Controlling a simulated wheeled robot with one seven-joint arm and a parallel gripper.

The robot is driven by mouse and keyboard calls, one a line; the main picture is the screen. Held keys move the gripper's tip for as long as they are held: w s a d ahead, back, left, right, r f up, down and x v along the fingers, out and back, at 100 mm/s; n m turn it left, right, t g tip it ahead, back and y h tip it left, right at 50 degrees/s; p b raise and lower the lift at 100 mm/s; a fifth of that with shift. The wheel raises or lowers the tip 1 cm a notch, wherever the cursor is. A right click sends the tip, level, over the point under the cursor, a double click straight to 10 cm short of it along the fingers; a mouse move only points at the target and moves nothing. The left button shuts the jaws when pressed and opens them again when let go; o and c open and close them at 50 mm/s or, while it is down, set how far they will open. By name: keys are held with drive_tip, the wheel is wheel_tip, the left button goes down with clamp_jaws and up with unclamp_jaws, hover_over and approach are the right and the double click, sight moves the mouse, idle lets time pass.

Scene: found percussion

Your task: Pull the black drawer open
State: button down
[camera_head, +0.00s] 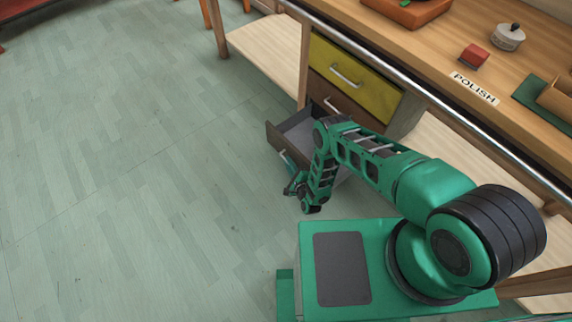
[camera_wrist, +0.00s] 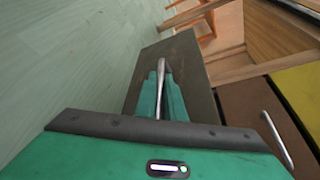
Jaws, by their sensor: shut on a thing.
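The black drawer (camera_head: 274,138) is the lowest in the stack under the bench and stands pulled out, with its grey inside showing from above. In the wrist view its dark front (camera_wrist: 196,68) fills the middle, with a silver bar handle (camera_wrist: 162,72) on it. My gripper (camera_head: 289,180) is at the outer side of the drawer front. In the wrist view its two green fingers (camera_wrist: 161,95) lie on either side of the handle and are shut on it. My arm hides part of the drawer in the head view.
Above it are a closed brown drawer (camera_head: 322,93) and a closed yellow drawer (camera_head: 353,82), each with a silver handle. A metal rail (camera_head: 400,85) runs along the bench edge. A POLISH label (camera_head: 474,89), a red block (camera_head: 473,56) and a lidded pot (camera_head: 508,38) sit on top.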

drive_tip(key=shift+a, duration=0.35)
drive_tip(key=c, duration=2.1)
unclamp_jaws()
drive_tip(key=shift+f, duration=0.1)
drive_tip(key=shift+d, duration=0.1)
drive_tip(key=v, duration=1)
drive_tip(key=shift+s+d, duration=0.2)
drive_tip(key=shift+s, duration=0.1)
